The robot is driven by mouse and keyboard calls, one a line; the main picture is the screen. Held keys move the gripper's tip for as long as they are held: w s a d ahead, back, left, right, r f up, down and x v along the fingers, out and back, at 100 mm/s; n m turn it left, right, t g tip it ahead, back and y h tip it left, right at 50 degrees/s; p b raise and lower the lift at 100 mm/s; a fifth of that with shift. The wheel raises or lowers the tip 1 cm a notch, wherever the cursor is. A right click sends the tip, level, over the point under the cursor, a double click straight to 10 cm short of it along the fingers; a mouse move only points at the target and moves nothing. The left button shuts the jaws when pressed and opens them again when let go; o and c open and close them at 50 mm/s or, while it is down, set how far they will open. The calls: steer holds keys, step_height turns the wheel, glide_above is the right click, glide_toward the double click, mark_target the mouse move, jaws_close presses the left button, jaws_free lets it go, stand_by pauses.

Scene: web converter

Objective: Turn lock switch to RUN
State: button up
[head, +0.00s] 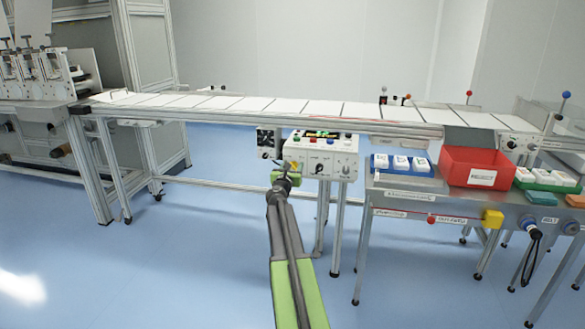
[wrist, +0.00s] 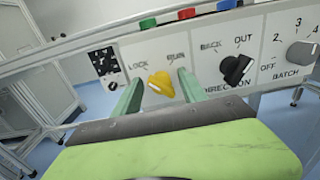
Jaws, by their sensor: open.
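The lock switch is a yellow knob (wrist: 161,85) on a pale control panel (wrist: 214,62), between the printed words LOCK and RUN. A pale mark shows on its lower left side; I cannot tell for sure which word it is set to. My gripper (wrist: 159,78) is open, with one green finger on each side of the knob in the wrist view. I cannot tell if the fingers touch it. In the head view my gripper (head: 284,178) is at the left part of the control box (head: 336,160), and the arm hides part of that area.
A black DIRECTION knob (wrist: 236,70) is right of the yellow one, and a grey BATCH knob (wrist: 301,54) is farther right. Coloured buttons (wrist: 187,13) sit above. The conveyor (head: 250,105) runs behind the box. A side table (head: 400,181) with a red bin (head: 480,163) stands right.

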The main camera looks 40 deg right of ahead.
steer(key=shift+c, duration=0.3)
jaws_close()
steer(key=shift+s+m, duration=0.1)
steer(key=shift+m, duration=0.2)
steer(key=m, duration=0.3)
steer(key=shift+s+d, duration=0.1)
steer(key=m, duration=0.5)
steer(key=shift+s, duration=0.1)
steer(key=m, duration=0.5)
steer(key=shift+f, duration=0.1)
steer(key=shift+m, duration=2.1)
